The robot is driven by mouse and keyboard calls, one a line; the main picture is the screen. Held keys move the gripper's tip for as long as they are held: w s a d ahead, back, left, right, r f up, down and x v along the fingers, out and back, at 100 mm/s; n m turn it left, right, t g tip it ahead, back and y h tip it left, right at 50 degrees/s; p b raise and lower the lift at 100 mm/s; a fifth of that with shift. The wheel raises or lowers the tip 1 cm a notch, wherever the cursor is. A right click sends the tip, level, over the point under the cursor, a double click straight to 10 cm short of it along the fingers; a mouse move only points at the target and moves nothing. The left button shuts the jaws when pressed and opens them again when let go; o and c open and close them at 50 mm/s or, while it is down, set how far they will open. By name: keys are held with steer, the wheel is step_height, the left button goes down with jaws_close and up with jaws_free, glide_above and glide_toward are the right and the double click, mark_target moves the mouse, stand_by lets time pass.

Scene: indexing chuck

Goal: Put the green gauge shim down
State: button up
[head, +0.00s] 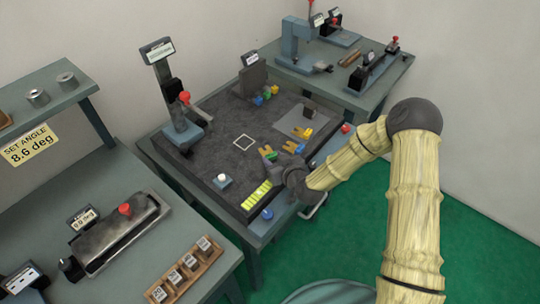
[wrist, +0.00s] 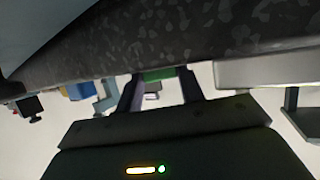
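The green gauge shim (wrist: 160,74) shows in the wrist view as a small green piece between my fingertips. My gripper (wrist: 159,84) is shut on it, one dark finger on either side. The dark speckled plate (wrist: 220,35) fills the top of the wrist view, close to the shim; I cannot tell whether they touch. In the head view my gripper (head: 276,172) is low over the near right part of the speckled plate (head: 220,120).
A yellow-green striped strip (head: 257,195) lies on the near edge, close to my gripper. Yellow pieces (head: 293,147) and a grey pad (head: 297,122) are beyond it. The plate's middle is clear.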

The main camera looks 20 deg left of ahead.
steer(key=c, duration=0.5)
steer(key=shift+o, duration=0.2)
steer(key=shift+r, duration=0.1)
step_height(320, 180, up, 10)
steer(key=b, duration=0.1)
steer(key=shift+w+d, duration=0.1)
stand_by(0.7)
